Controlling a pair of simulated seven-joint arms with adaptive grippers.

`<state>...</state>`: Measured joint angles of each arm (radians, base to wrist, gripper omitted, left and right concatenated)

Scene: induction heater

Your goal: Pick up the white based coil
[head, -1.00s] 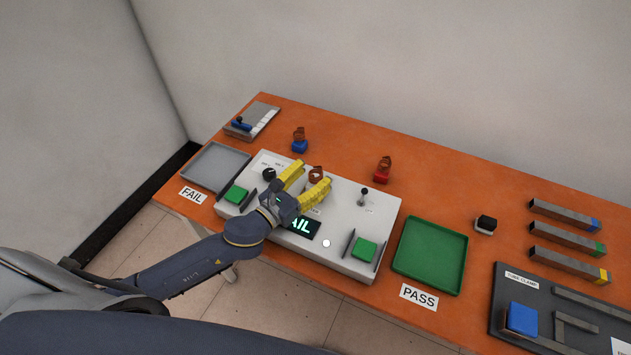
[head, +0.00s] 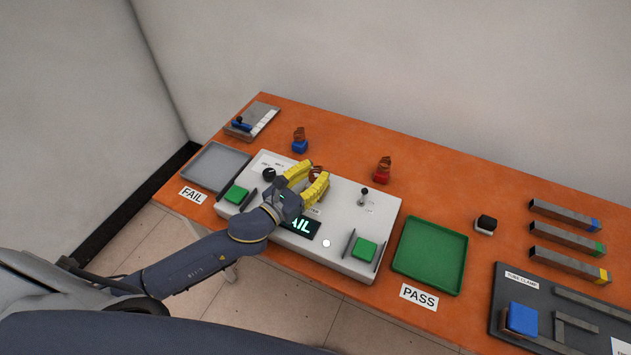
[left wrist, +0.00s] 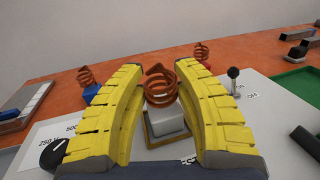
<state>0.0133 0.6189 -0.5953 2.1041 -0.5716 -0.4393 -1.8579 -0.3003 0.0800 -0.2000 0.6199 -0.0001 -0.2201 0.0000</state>
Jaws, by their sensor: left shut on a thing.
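The white based coil, a copper spiral on a white block, stands upright on the white tester panel (head: 345,242). In the left wrist view the coil (left wrist: 162,88) sits between the two yellow fingers, its white base (left wrist: 167,123) in a yellowish square seat. My left gripper (head: 318,172) is shut on it, with the fingertips at the copper part. In the head view the fingers hide most of the coil. My right gripper is not in view.
A blue based coil (head: 299,145) and a red based coil (head: 383,173) stand behind the panel. A lever (head: 363,195) rises from the panel to the right. A grey FAIL tray (head: 216,166) lies left, a green PASS tray (head: 431,256) right.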

